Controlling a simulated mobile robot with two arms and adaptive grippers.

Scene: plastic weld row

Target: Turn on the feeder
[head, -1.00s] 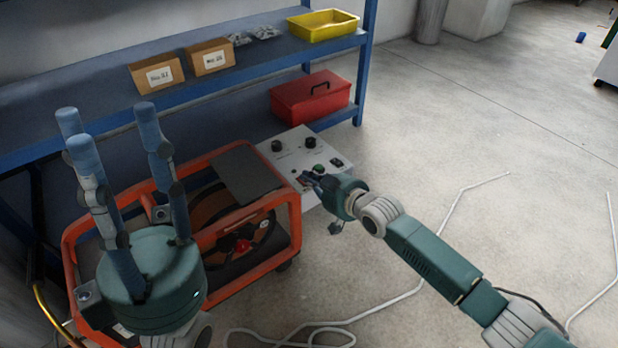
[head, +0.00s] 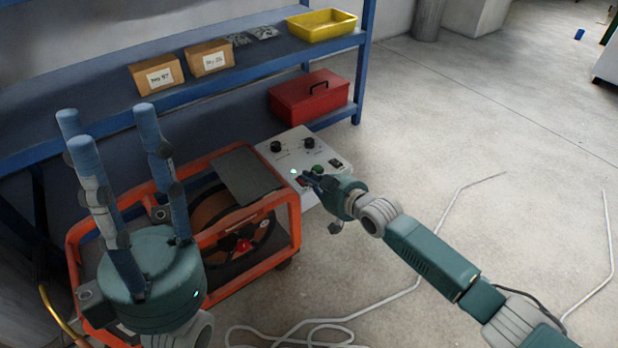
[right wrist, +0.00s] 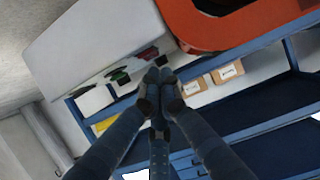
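The feeder is an orange frame (head: 225,228) around a wire spool, with a white control box (head: 290,143) at its right end. The box top has two black knobs, a green button (head: 318,169), a black switch (head: 335,163) and a red switch (head: 302,183) partly hidden by my right gripper. A small pale, bright spot (head: 293,172) shows near the red switch. My right gripper (head: 310,177) is at the panel, fingertips together and empty. In the right wrist view its fingertips (right wrist: 157,76) are close to the red switch; contact is unclear. My left gripper (head: 112,122) is open and empty, fingers up.
A blue shelf (head: 110,112) behind holds two cardboard boxes (head: 157,76), small bags and a yellow tray (head: 322,24). A red toolbox (head: 310,98) sits on its lower level. A white cable (head: 400,295) lies on the floor. The floor to the right is mostly clear.

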